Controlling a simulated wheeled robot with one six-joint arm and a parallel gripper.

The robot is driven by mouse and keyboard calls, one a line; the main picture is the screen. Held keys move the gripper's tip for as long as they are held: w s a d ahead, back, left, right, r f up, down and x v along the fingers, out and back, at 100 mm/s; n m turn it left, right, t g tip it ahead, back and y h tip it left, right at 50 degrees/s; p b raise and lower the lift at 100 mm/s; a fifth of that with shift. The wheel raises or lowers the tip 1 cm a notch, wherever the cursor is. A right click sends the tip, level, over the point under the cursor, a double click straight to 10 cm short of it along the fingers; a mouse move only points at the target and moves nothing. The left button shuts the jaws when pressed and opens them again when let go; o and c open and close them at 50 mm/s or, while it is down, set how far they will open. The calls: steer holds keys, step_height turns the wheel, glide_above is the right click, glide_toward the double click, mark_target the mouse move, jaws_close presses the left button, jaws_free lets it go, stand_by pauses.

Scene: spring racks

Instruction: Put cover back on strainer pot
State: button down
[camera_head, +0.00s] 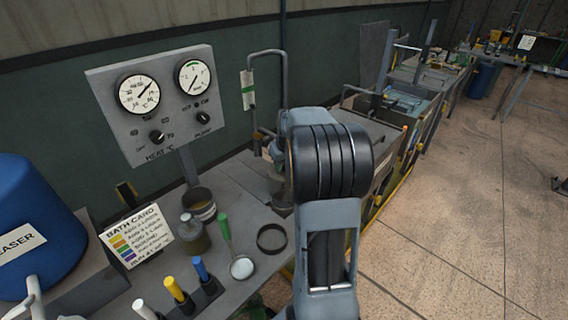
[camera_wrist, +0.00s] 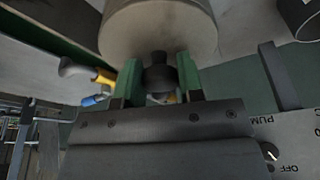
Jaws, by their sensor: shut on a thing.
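In the wrist view, the green fingers of my gripper (camera_wrist: 160,80) are shut on a dark knob (camera_wrist: 159,76). The knob joins a round, pale grey metal body (camera_wrist: 158,28), which looks like the cover. I cannot tell whether a pot is joined to it. In the head view, my arm hides the gripper and most of what it holds. A grey metal piece (camera_head: 279,192) shows just left of the arm above the bench. I cannot tell whether this is the strainer pot or the cover.
The bench (camera_head: 238,184) holds an open can (camera_head: 200,203), a jar (camera_head: 194,236), a green-handled tool (camera_head: 224,228) and a dark ring (camera_head: 271,238). A gauge panel (camera_head: 155,105) and a bent pipe (camera_head: 266,52) stand behind. A bath card (camera_head: 138,238) and blue drum (camera_head: 35,225) are left.

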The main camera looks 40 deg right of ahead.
steer(key=shift+f+b, duration=3.05)
steer(key=shift+f, duration=0.9)
steer(key=c, duration=0.7)
jaws_free()
steer(key=shift+o, duration=0.2)
steer(key=v, duration=1.4)
steer(key=shift+w, duration=0.1)
